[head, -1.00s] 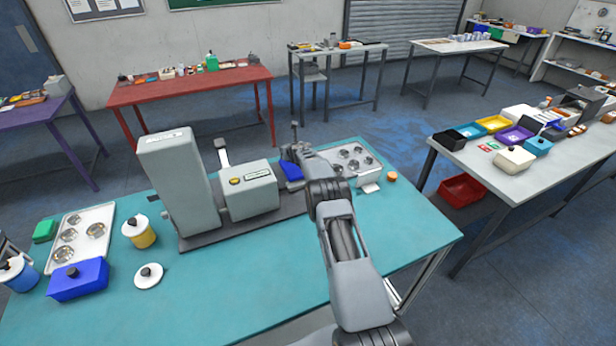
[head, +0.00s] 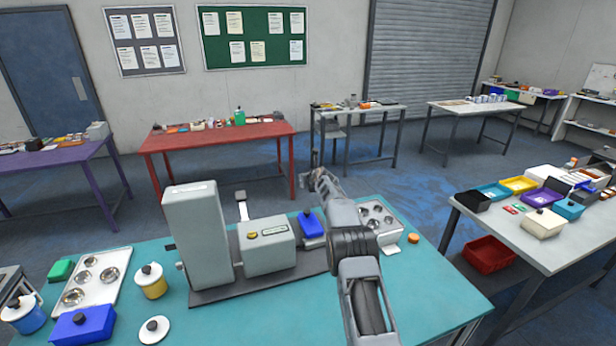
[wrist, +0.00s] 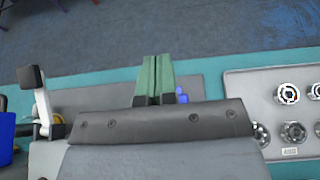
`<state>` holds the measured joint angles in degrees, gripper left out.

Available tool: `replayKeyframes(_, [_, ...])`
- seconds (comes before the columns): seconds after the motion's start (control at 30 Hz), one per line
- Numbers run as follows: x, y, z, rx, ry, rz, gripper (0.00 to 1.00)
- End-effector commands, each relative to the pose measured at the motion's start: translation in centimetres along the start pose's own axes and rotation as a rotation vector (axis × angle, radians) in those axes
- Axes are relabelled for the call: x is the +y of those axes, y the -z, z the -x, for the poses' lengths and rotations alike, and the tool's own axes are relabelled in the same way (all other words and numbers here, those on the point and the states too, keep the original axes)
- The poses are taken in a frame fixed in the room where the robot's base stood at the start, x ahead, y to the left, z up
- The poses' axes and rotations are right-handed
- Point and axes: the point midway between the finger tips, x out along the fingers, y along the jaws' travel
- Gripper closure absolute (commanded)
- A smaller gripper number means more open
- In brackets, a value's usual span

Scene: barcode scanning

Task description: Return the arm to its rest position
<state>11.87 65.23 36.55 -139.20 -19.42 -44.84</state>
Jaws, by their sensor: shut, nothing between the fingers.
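My arm reaches forward over the teal table (head: 430,303) in the head view. My gripper (head: 305,180) is at its far end, small in the picture, raised above the table's far side. In the wrist view my gripper (wrist: 157,77) shows two green fingers pressed together with nothing between them. The grey scanner machine (head: 265,250) stands left of my arm on a dark base plate. A blue block (head: 312,223) sits on the right part of that base, close beside my arm. It shows partly behind the fingers in the wrist view (wrist: 181,95).
A silver tray with round cups (head: 378,213) lies right of my arm, near an orange disc (head: 413,238). A tall grey housing (head: 197,240), a yellow jar (head: 151,283) and a blue box (head: 82,326) stand left. A white table (head: 545,252) is at right.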

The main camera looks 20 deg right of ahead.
Motion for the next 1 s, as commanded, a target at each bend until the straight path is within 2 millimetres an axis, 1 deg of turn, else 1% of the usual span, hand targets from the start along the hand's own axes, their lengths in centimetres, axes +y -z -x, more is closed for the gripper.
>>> replayKeyframes(0.1, [-0.1, -0.9, 0.4, 0.0, 0.0, -0.001, 1.0])
replayKeyframes(0.23, [-0.1, -1.4, 0.6, 0.0, 0.001, -0.005, 1.0])
replayKeyframes(0.33, [-0.4, -1.9, 0.7, -0.025, 0.019, -0.052, 1.0])
replayKeyframes(0.4, [-0.8, -2.3, 0.6, -0.074, 0.038, -0.162, 1.0])
replayKeyframes(0.47, [-1.3, -1.2, 0.1, -0.095, 0.056, -0.294, 1.0])
replayKeyframes(0.5, [-1.6, 0.0, -0.3, -0.103, 0.074, -0.399, 1.0])
replayKeyframes(0.57, [-2.4, 1.2, -0.3, -0.126, 0.112, -0.572, 1.0])
replayKeyframes(0.6, [-2.9, 1.5, 0.2, -0.148, 0.143, -0.69, 1.0])
replayKeyframes(0.67, [-3.6, 2.0, 1.2, -0.179, 0.195, -0.868, 1.0])
replayKeyframes(0.7, [-4.0, 2.2, 2.2, -0.201, 0.233, -0.983, 1.0])
replayKeyframes(0.77, [-4.5, 2.7, 3.8, -0.233, 0.294, -1.153, 1.0])
replayKeyframes(0.8, [-4.7, 3.0, 5.1, -0.254, 0.339, -1.263, 1.0])
replayKeyframes(0.87, [-4.9, 3.6, 7.3, -0.282, 0.41, -1.424, 1.0])
replayKeyframes(0.9, [-4.8, 4.1, 8.9, -0.299, 0.46, -1.529, 1.0])
replayKeyframes(0.97, [-4.6, 5.2, 11.5, -0.322, 0.541, -1.682, 1.0])
replayKeyframes(1.0, [-4.2, 6.0, 13.4, -0.336, 0.598, -1.781, 1.0])
